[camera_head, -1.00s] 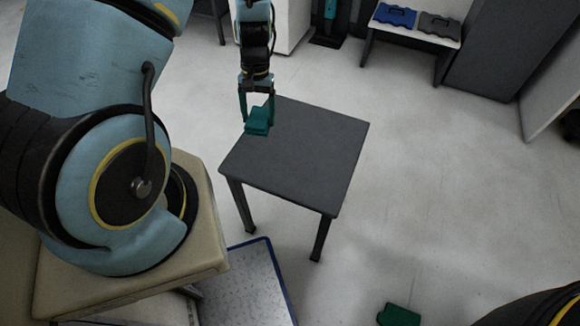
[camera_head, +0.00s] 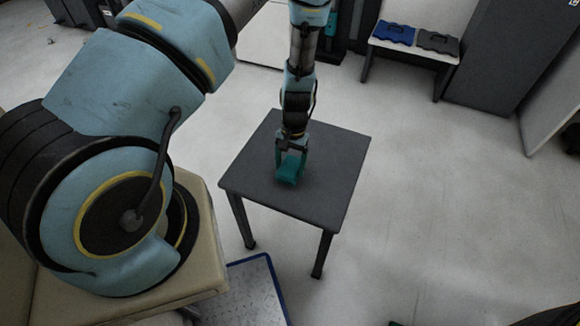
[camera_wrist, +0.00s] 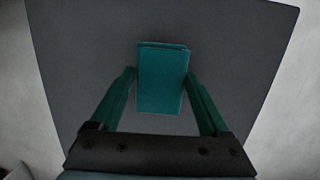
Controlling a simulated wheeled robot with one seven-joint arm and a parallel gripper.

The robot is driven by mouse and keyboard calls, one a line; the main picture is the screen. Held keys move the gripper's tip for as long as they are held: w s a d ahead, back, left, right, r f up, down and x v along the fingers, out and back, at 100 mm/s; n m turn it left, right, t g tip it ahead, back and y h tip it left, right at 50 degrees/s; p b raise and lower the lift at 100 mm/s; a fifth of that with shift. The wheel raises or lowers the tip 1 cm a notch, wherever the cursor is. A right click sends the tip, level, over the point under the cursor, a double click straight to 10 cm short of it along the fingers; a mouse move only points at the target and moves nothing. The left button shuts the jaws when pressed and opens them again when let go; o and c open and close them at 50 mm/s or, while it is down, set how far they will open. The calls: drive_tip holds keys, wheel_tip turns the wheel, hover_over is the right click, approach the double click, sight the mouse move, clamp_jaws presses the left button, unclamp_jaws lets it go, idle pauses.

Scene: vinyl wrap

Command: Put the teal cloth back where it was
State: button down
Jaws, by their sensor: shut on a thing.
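The teal cloth (camera_head: 289,172) is a small folded block over the grey table, left of the middle of its top. It also shows in the wrist view (camera_wrist: 162,82), over the dark tabletop. My gripper (camera_head: 290,163) points down with its teal fingers on either side of the cloth, shut on it. In the wrist view the fingers (camera_wrist: 160,74) reach up to the cloth's left and right sides. I cannot tell whether the cloth touches the tabletop or hangs just above it. The grey table (camera_head: 335,165) has nothing else on it.
A low bench (camera_head: 377,42) at the back right bears a blue item (camera_head: 393,33) and a dark grey item (camera_head: 437,42). A blue-rimmed panel (camera_head: 256,290) lies below the table's left side. The floor right of the table is clear.

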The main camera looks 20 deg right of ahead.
drive_tip(key=shift+f, duration=0.8)
drive_tip(key=shift+f, duration=0.15)
unclamp_jaws()
